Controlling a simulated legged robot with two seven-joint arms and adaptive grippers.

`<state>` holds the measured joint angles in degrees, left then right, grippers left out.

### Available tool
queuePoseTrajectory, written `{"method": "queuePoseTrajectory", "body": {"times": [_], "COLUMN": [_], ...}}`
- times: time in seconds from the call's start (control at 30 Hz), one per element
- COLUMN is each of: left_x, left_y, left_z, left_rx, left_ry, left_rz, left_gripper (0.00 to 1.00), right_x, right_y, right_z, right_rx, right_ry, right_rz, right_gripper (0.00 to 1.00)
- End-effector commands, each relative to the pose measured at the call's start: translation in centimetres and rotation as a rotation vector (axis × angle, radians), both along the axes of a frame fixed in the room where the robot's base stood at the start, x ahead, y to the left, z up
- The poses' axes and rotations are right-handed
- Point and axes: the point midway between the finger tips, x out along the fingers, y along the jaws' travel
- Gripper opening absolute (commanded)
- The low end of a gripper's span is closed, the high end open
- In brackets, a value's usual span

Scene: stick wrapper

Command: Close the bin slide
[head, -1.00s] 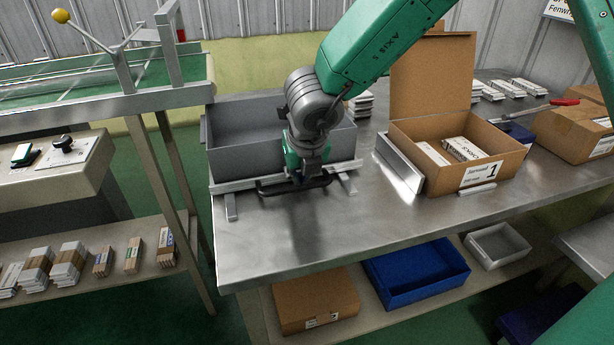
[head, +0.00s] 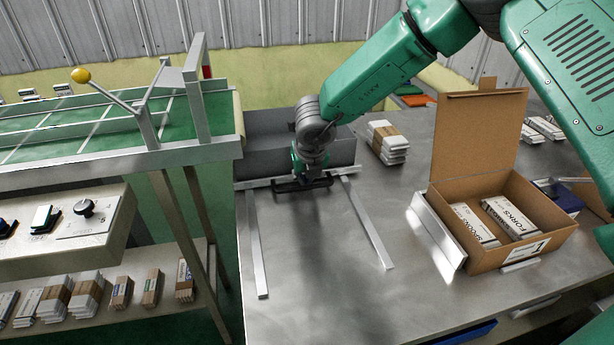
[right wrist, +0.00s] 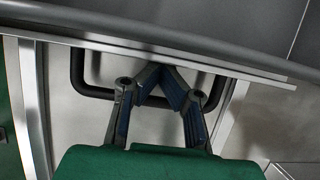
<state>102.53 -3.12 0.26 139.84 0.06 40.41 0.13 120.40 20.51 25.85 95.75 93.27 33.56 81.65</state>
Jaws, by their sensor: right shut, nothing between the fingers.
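The grey bin (head: 330,152) sits at the back left of the metal table, beside the conveyor's end. Its two metal rails (head: 369,225) lie bare for a long stretch in front of it. A black handle (head: 284,187) is on the bin's front. My right gripper (head: 305,181) is at the handle, pointing down. In the right wrist view, the fingers (right wrist: 160,73) meet near the tips, with the black handle loop (right wrist: 79,72) around them and the bin's front edge (right wrist: 190,55) just beyond. Nothing is held between them. My left gripper is not in view.
An open cardboard box (head: 470,222) with packets stands at the right. A stack of white packets (head: 387,142) lies right of the bin. The conveyor frame (head: 120,160) with a yellow-knobbed lever (head: 80,75) borders the left. The table between rails and box is clear.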

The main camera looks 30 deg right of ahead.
Motion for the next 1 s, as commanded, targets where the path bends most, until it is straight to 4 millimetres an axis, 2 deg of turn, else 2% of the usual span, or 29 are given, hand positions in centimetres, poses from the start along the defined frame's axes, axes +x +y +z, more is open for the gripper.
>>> {"method": "queuePoseTrajectory", "body": {"times": [0.67,0.87,1.0], "left_x": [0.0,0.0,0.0], "left_y": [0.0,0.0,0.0], "left_z": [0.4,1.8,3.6], "left_rx": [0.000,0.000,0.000], "left_ry": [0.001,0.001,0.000], "left_rz": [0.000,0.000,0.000], "left_gripper": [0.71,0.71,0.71], "right_x": [0.6,0.5,0.4], "right_y": [-0.7,-0.9,-1.1], "right_z": [0.3,1.9,3.8], "right_rx": [-0.004,-0.003,-0.002], "right_ry": [-0.007,-0.010,-0.009], "right_rz": [-0.004,-0.003,0.000], "right_gripper": [0.00,0.00,0.00]}}
